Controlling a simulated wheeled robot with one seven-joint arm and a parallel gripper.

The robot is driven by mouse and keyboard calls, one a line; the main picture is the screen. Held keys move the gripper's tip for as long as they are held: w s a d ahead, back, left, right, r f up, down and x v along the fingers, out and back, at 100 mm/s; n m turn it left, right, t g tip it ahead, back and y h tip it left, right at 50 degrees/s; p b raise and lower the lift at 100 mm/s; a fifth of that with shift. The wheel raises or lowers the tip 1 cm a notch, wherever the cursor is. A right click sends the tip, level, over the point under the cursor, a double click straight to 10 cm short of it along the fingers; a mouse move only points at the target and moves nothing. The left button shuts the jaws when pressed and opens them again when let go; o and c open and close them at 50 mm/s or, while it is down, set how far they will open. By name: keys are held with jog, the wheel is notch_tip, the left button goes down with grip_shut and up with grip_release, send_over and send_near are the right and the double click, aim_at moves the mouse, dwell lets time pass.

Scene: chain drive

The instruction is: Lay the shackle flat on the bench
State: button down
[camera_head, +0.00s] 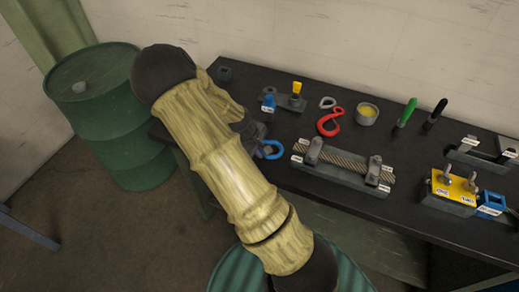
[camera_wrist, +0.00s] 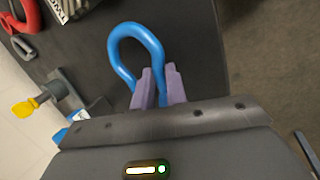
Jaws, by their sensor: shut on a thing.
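The blue shackle (camera_head: 271,150) is a bow-shaped loop, held near the front edge of the dark bench (camera_head: 245,92). In the wrist view the shackle (camera_wrist: 134,45) points away from my gripper (camera_wrist: 158,90), and its lower end is between the two purple-grey fingers. My gripper is shut on it. In the head view my arm hides most of the gripper, and the fingertips are hard to make out. I cannot tell whether the shackle touches the bench top.
A red hook (camera_head: 329,122), a grey ring (camera_head: 328,102) and a cup (camera_head: 366,113) stand behind. A yellow-handled fixture (camera_head: 296,92) is close by. A rope in a clamp block (camera_head: 343,163) lies to the right. A green barrel (camera_head: 112,110) stands left of the bench.

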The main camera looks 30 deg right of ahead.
jog(key=c, duration=1.4)
grip_release()
jog(key=shift+r, duration=0.15)
jog(key=v, duration=1.2)
jog(key=shift+p, duration=0.3)
